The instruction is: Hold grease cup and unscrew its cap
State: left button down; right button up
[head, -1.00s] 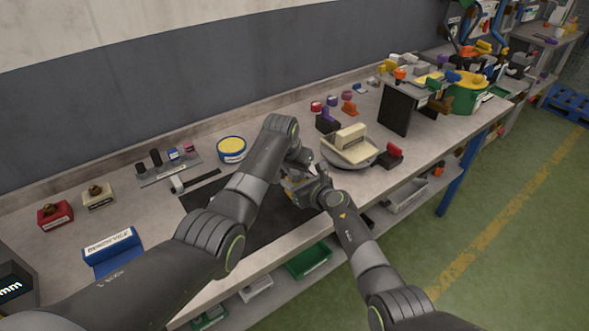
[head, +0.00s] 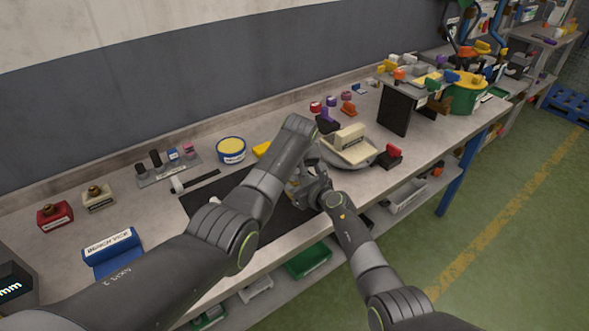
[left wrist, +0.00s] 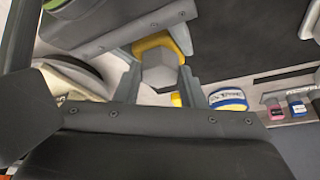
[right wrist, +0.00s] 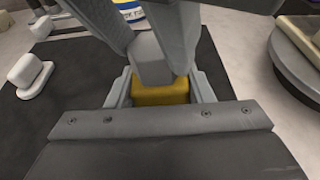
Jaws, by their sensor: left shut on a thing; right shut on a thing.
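The grease cup has a yellow body (right wrist: 160,92) and a grey hexagonal cap (right wrist: 150,62). In the right wrist view my right gripper (right wrist: 160,90) is shut around the yellow body. In the left wrist view the fingers of my left gripper (left wrist: 158,75) are on both sides of the grey cap (left wrist: 160,72), with the yellow body (left wrist: 158,42) behind it. Cap and body are in line and close together; I cannot tell whether a gap has opened. In the head view the two grippers meet above the dark mat (head: 255,222), and the arms mostly hide the cup.
A white block-shaped piece (right wrist: 30,74) lies on the mat. A round stand with a cream block (head: 350,145) is to the right. A yellow-topped tin (head: 231,149) and a yellow thing (head: 262,149) are behind. A blue holder (head: 111,247) stands left.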

pick_arm(q)
jog(key=shift+s+d+f, duration=0.2)
jog(key=shift+d, duration=0.15)
jog(key=c, duration=0.9)
grip_release()
jog(key=shift+f, duration=0.1)
jog(key=shift+o, duration=0.7)
jog(key=shift+w+a+r, duration=0.1)
jog(key=shift+w+r, duration=0.05)
jog(key=shift+r, duration=2)
jog(key=shift+a, duration=0.1)
